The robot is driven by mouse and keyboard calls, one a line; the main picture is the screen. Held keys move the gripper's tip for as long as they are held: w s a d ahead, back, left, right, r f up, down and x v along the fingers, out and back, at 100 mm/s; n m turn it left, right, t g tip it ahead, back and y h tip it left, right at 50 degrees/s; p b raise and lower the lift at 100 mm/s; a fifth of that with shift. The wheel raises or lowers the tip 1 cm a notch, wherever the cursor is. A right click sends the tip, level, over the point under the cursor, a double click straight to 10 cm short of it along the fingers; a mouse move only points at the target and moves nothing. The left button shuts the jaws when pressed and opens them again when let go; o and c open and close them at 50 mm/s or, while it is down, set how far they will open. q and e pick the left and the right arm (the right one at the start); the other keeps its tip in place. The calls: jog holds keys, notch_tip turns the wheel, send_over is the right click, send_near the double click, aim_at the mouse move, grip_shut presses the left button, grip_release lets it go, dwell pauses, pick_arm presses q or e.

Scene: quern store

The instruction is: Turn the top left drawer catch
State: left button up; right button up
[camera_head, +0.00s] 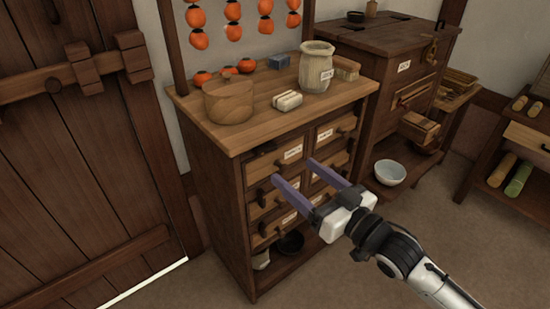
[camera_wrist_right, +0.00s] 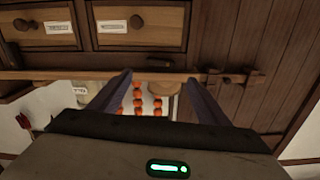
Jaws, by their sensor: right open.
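The wooden cabinet (camera_head: 215,165) has two columns of small labelled drawers. The top left drawer (camera_head: 277,160) has a white label and a dark catch (camera_head: 262,150) at its left part. In the head view the fingertips overlap the area just below the top left drawer. Contact cannot be told. My left gripper is not in view.
On the cabinet top stand a round wooden pot (camera_head: 228,102), a pale jar (camera_head: 316,68) and a small pale bundle (camera_head: 287,101). Orange fruit hangs above. A plank door (camera_head: 75,160) is at left. A white bowl (camera_head: 390,172) sits on a low shelf at right. The floor in front is clear.

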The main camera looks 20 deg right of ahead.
aim_at(268, 150)
jog(key=x, duration=0.9)
jog(key=shift+c, duration=0.2)
jog(key=c, duration=1)
jog(key=shift+r+n+p, duration=0.25)
jog(key=shift+n+p, duration=0.2)
jog(key=shift+n, duration=0.25)
jog(key=shift+f, duration=0.1)
